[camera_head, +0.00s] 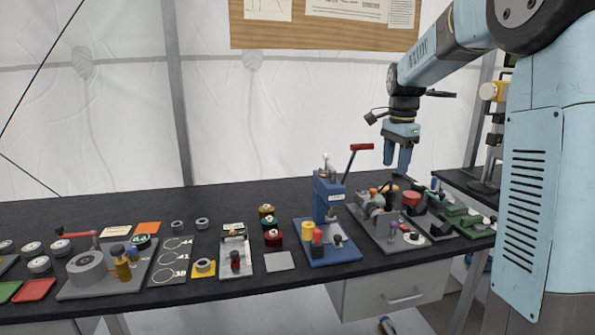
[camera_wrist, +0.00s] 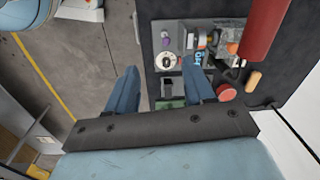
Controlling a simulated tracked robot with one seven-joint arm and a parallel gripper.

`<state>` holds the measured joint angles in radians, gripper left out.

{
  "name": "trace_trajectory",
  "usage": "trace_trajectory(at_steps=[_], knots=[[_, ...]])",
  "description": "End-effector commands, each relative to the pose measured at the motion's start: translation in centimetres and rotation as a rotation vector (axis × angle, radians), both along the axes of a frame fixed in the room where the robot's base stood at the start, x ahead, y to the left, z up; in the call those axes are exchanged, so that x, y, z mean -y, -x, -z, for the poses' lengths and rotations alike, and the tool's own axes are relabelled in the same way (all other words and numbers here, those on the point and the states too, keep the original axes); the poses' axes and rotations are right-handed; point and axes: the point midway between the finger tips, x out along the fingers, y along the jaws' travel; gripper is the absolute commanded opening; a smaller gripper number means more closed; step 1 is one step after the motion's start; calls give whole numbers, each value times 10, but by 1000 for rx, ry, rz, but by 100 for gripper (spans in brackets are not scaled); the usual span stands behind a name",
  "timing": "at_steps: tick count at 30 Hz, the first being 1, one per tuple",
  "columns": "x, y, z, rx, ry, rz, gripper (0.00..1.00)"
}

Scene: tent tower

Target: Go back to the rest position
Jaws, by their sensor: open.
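My gripper (camera_head: 397,160) hangs from my raised arm, pointing down, above the right part of the black bench (camera_head: 225,194). Its two blue fingers are apart with nothing between them. In the wrist view my gripper (camera_wrist: 160,88) shows both fingers open, with the bench edge and a grey plate of parts below. The fingertips are above the fixtures and do not appear to touch anything.
A blue press (camera_head: 328,200) with a red-handled lever stands just left of my gripper. A grey plate (camera_head: 388,238) with parts lies below it. Several rings and tools fill the left bench. Grey floor (camera_wrist: 85,50) is clear beside it.

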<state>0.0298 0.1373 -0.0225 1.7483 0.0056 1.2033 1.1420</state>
Motion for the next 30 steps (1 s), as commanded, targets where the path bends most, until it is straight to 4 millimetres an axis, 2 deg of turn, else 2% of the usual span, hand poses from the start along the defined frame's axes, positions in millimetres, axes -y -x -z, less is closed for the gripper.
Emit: trace_trajectory(at_steps=[8, 16, 24, 30], knots=[[-5, 51, -22, 67, 16, -171, 53], [-13, 127, -38, 163, 59, -432, 53], [-19, 201, -36, 250, 129, -688, 53], [-22, 254, -24, 309, 195, -876, 53]])
